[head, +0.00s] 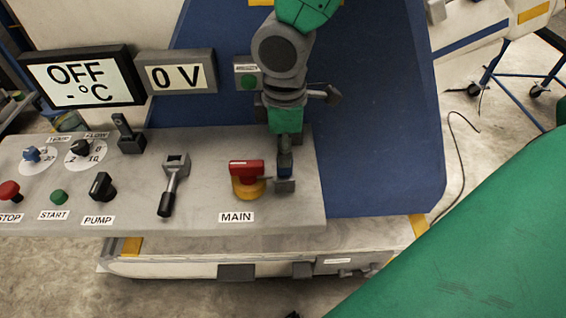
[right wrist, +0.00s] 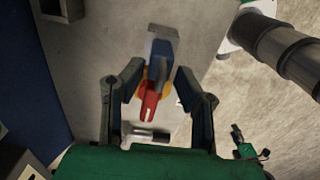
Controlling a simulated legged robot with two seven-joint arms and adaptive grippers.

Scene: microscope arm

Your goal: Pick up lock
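A small blue piece with a grey end, which looks like the lock (head: 284,173), is at the right end of the grey control panel, just right of the red and yellow MAIN switch (head: 247,172). In the right wrist view the blue lock (right wrist: 163,48) is ahead, beyond the red switch handle (right wrist: 149,103). My right gripper (head: 285,155) points down over the lock and hides part of it. In the right wrist view its fingers (right wrist: 160,82) are apart, on either side of the switch and the near end of the lock. I cannot tell whether they touch anything. My left gripper is not in view.
A grey lever (head: 172,186) stands left of the MAIN switch. Several knobs and buttons, including the black PUMP knob (head: 101,186), fill the panel's left. An OFF display (head: 82,76) and a 0 V display (head: 176,72) stand behind. The floor is below the panel's front edge.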

